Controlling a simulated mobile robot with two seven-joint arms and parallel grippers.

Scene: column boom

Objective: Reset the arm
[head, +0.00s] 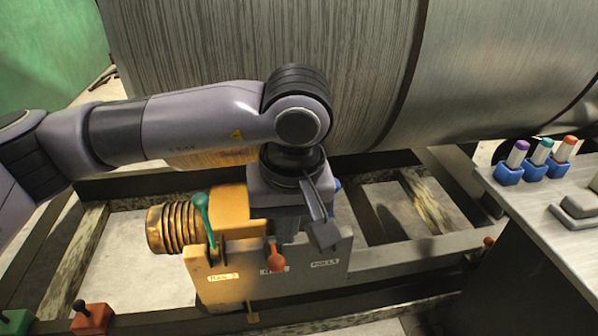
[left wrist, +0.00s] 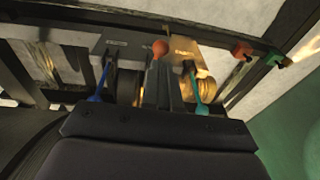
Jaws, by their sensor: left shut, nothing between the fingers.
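My left gripper (head: 290,222) points down over the lever block (head: 225,280), its arm reaching in from the left. In the left wrist view its fingers (left wrist: 162,88) are shut with nothing between them, close to the orange-knobbed lever (left wrist: 160,50). I cannot tell whether they touch it. In the head view the orange knob (head: 276,258) hangs at the block's front. A green lever (head: 204,222) stands tilted to its left. A blue lever (head: 338,184) is mostly hidden behind the gripper; it shows better in the left wrist view (left wrist: 98,85). My right gripper is out of view.
A large metal cylinder (head: 250,60) fills the background. A grey side table (head: 545,215) at right carries small blue holders with purple, teal and orange tops. A red box (head: 92,318) with a black knob and a green box (head: 15,322) sit at lower left.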

